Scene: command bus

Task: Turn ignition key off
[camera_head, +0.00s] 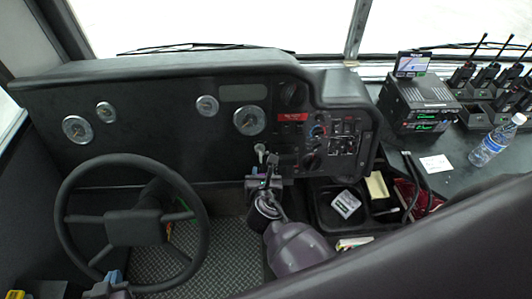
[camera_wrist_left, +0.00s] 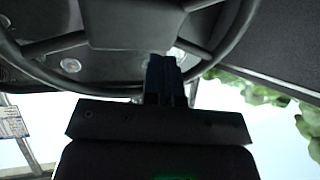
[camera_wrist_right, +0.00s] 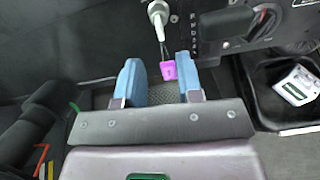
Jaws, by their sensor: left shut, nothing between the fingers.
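The ignition (camera_wrist_right: 158,14) is a pale metal cylinder on the dash panel, with a thin link below it leading to a purple key tag (camera_wrist_right: 168,70). In the head view the ignition (camera_head: 260,149) shows as a small light knob below the gauges. My right gripper (camera_wrist_right: 158,72) is open just below the ignition. The tag appears between its two blue fingers; I cannot tell whether it touches them. In the head view this gripper (camera_head: 264,181) partly covers the dash there. My left gripper (camera_wrist_left: 165,72) is shut and empty near the steering wheel's lower rim (camera_head: 140,288).
The steering wheel (camera_head: 133,226) stands left of my right arm. A shift panel and dark knob (camera_wrist_right: 265,22) lie right of the ignition. Right of these are a tray with a white-green box (camera_head: 346,204), a radio unit (camera_head: 420,102) and a water bottle (camera_head: 492,144).

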